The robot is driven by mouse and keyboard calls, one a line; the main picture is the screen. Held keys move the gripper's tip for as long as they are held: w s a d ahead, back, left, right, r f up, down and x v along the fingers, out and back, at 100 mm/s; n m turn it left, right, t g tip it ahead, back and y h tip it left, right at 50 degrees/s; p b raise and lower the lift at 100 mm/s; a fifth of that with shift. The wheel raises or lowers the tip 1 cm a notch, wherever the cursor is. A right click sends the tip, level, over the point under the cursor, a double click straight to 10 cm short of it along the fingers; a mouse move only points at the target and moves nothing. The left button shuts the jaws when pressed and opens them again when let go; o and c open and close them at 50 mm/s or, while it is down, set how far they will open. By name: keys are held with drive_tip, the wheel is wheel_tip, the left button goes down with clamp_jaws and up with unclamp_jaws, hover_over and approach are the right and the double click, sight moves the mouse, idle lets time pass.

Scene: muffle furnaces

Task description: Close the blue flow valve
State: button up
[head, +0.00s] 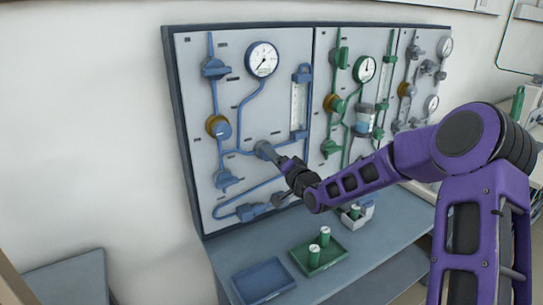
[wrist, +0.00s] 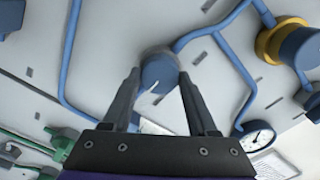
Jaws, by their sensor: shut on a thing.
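The blue flow valve (head: 264,150) appears as a round blue knob on the blue-piped left panel, below and left of the clear flow tube (head: 299,103). In the wrist view the knob (wrist: 158,72) lies between the tips of my two fingers, with a white pointer line on its face. My gripper (head: 279,160) reaches the panel from the lower right. In the wrist view my gripper (wrist: 159,85) is shut on the knob, one finger on each side. My gripper partly hides the knob in the head view.
A blue knob with a yellow collar (head: 218,127) and a pressure gauge (head: 262,59) are on the same panel. Green-piped and grey-piped panels stand to the right. The bench (head: 225,258) below holds a blue tray (head: 264,283) and a green tray (head: 334,249) with green cylinders.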

idle(0.4)
drive_tip(key=o, duration=1.4)
drive_tip(key=p+v, duration=0.1)
drive_tip(key=v, duration=1.6)
drive_tip(key=shift+s+d, duration=0.2)
